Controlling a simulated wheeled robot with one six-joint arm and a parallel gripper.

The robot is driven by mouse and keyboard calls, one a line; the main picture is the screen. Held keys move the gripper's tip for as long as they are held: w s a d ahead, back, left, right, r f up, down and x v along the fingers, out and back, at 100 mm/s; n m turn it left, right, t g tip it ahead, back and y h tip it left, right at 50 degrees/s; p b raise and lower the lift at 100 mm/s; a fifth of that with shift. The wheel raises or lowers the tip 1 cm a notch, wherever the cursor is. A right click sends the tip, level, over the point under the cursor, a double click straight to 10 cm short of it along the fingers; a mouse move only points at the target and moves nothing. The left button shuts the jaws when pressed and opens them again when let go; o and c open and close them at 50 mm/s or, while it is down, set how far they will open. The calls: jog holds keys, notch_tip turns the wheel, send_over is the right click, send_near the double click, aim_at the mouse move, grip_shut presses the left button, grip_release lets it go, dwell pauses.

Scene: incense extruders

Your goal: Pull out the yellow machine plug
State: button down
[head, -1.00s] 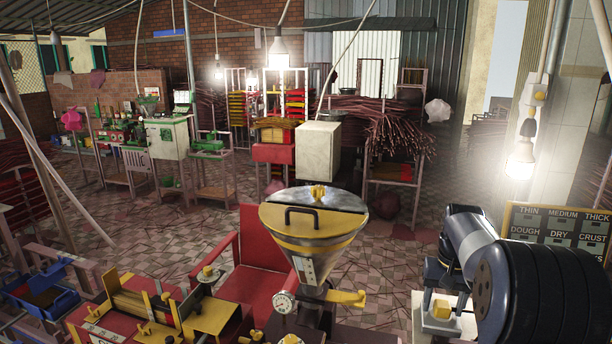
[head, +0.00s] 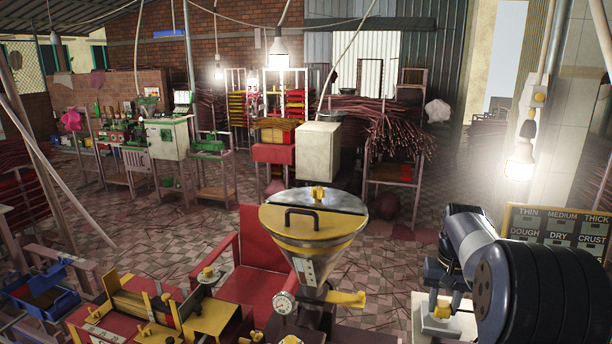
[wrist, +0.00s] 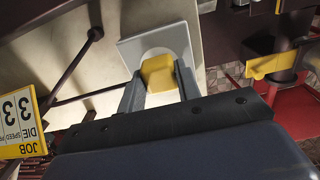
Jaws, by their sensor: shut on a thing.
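The yellow plug (wrist: 157,72) sits between the two fingers of my gripper (wrist: 160,82) in the wrist view. My gripper is shut on it. Behind the plug is a pale square socket plate (wrist: 192,38) with a round light face. I cannot tell whether the plug is seated in it or apart from it. In the head view the yellow plug (head: 442,310) shows low at the right, above the pale plate (head: 428,325), with my gripper (head: 448,304) around it. My arm hides part of that area.
A steel hopper machine (head: 318,235) with a yellow handle and a gauge stands left of my gripper. A red chair (head: 240,265) is behind it. A dark label board (head: 560,225) is at the right, near a hanging bulb (head: 519,172). The floor beyond is partly clear.

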aim_at(443, 304)
jog(key=shift+r+p, duration=2.55)
jog(key=shift+r, duration=0.3)
